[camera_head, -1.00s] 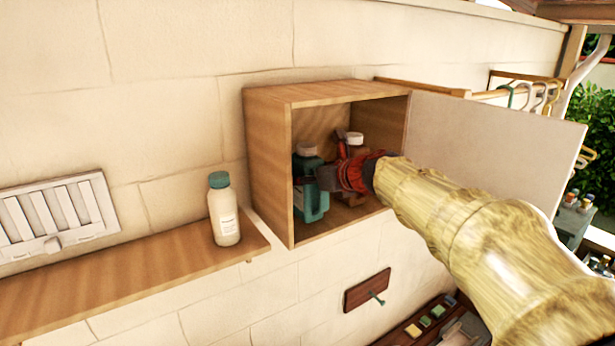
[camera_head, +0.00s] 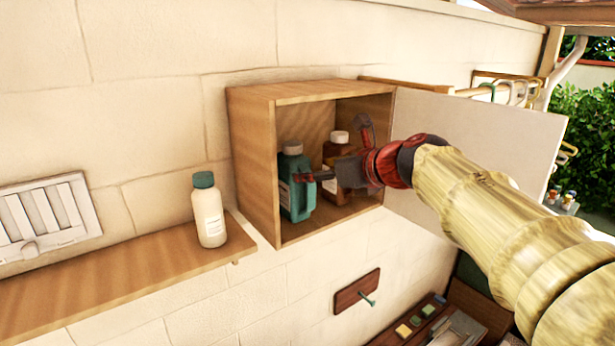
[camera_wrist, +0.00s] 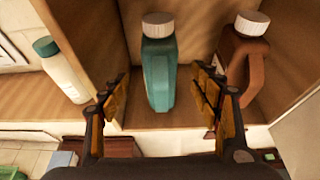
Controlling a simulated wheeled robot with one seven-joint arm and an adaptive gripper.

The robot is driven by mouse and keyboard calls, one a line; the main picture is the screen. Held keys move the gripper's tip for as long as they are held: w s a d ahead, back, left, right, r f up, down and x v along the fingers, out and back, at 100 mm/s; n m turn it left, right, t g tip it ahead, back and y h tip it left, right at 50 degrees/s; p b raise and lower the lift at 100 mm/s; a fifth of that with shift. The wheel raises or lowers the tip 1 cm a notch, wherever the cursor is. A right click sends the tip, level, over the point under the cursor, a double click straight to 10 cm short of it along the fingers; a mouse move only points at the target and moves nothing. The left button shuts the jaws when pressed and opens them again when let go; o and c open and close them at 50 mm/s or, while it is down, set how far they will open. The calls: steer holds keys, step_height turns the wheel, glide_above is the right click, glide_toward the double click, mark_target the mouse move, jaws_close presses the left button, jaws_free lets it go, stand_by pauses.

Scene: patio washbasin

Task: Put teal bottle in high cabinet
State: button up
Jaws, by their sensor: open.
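The teal bottle (camera_head: 298,190) with a grey-white cap stands upright inside the open wooden cabinet (camera_head: 254,165), towards its left side. It also shows in the wrist view (camera_wrist: 158,75), standing on the cabinet floor. My gripper (camera_head: 330,172) is open at the cabinet's front. In the wrist view its two fingers (camera_wrist: 163,100) are spread, one on each side of the teal bottle's lower part, with visible gaps to it. In the head view a finger partly overlaps the teal bottle.
A brown bottle (camera_head: 340,175) with a white cap stands in the cabinet to the right, close to my right finger. The cabinet door (camera_head: 480,150) is open to the right. A white bottle with a teal cap (camera_head: 209,212) stands on the wooden shelf (camera_head: 110,280) at left.

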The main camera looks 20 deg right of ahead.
steer(key=s+d+r+m+t+h, duration=0.2)
steer(key=s+r+m+t+h, duration=0.3)
steer(key=m, duration=0.7)
steer(key=s+d+f+m+g+h, duration=0.3)
steer(key=s+d+f+m, duration=0.25)
steer(key=m, duration=0.75)
steer(key=s+a+f+m+g+y, duration=0.1)
steer(key=s+a+f+m+g, duration=0.2)
steer(key=s+f+m, duration=0.2)
steer(key=s+a+f+m+g+y, duration=0.1)
steer(key=s+a+f+m+g, duration=0.2)
steer(key=s+f, duration=0.5)
steer(key=s+a+f+m+g+y, duration=0.1)
steer(key=s+a+f+m+g, duration=0.2)
steer(key=f, duration=0.9)
steer(key=s+a+m, duration=0.2)
steer(key=s+m, duration=0.1)
steer(key=s, duration=0.1)
steer(key=shift+m+y, duration=0.3)
steer(key=shift+y, duration=0.1)
steer(key=shift+s+d+f, duration=0.1)
steer(key=shift+f, duration=0.1)
